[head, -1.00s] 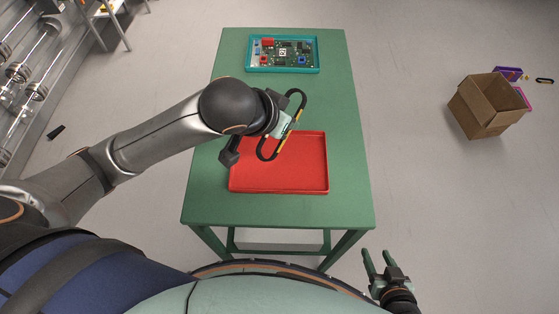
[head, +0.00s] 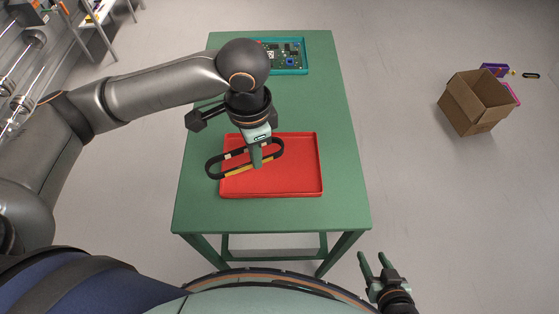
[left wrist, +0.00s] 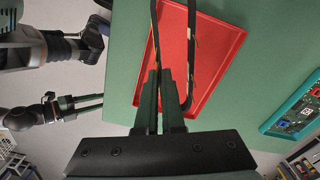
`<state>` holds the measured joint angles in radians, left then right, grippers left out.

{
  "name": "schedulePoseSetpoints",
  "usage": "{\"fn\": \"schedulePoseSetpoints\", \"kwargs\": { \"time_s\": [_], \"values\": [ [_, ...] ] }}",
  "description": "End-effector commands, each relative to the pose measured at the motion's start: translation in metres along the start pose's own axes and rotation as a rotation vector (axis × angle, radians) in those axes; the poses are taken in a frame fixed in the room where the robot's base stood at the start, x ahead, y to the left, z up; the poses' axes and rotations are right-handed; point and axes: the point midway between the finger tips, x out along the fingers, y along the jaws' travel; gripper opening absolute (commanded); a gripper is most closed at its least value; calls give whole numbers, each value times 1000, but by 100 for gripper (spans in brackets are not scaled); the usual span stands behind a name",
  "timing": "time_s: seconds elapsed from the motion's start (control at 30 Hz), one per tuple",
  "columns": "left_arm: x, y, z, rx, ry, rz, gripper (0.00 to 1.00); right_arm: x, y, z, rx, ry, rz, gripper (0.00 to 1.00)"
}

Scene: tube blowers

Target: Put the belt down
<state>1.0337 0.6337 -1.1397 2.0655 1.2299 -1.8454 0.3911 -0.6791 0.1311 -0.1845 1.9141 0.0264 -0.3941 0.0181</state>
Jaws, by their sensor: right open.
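The belt (head: 212,166) is a black oval loop with a yellow stretch. In the head view it is over the left part of the red tray (head: 300,180), its left end reaching past the tray's left rim. My left gripper (head: 256,162) points down over the tray, shut on one strand of the belt. In the left wrist view, the belt (left wrist: 194,35) runs up from between the close fingers (left wrist: 165,75). Whether the belt touches the tray cannot be told. My right gripper (head: 377,264) is open and empty, off the table's front right.
The tray stands on a green table (head: 345,205). A teal tray with a circuit board (head: 288,57) is at the back, partly behind my left arm. A cardboard box (head: 470,108) stands on the floor at the right. The table's right side is clear.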

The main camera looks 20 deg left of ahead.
Motion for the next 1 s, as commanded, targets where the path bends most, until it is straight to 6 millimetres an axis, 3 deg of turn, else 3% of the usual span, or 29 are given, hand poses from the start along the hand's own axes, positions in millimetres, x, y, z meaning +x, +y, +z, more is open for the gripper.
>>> {"fn": "schedulePoseSetpoints", "kwargs": {
  "time_s": [0.1,0.33,0.57,0.8,1.0],
  "values": [
    [18,-8,-24,-2,-1,1,0,3,0,4,0,0,0,53],
    [54,-18,-52,-2,0,-1,0,7,1,7,0,0,0,53],
    [65,-21,-61,-1,1,0,0,8,1,8,0,0,0,53],
    [96,-22,-62,-1,0,-1,0,10,1,10,0,0,0,53],
    [97,-22,-62,0,2,-1,0,9,1,10,0,0,0,53]
  ]
}}
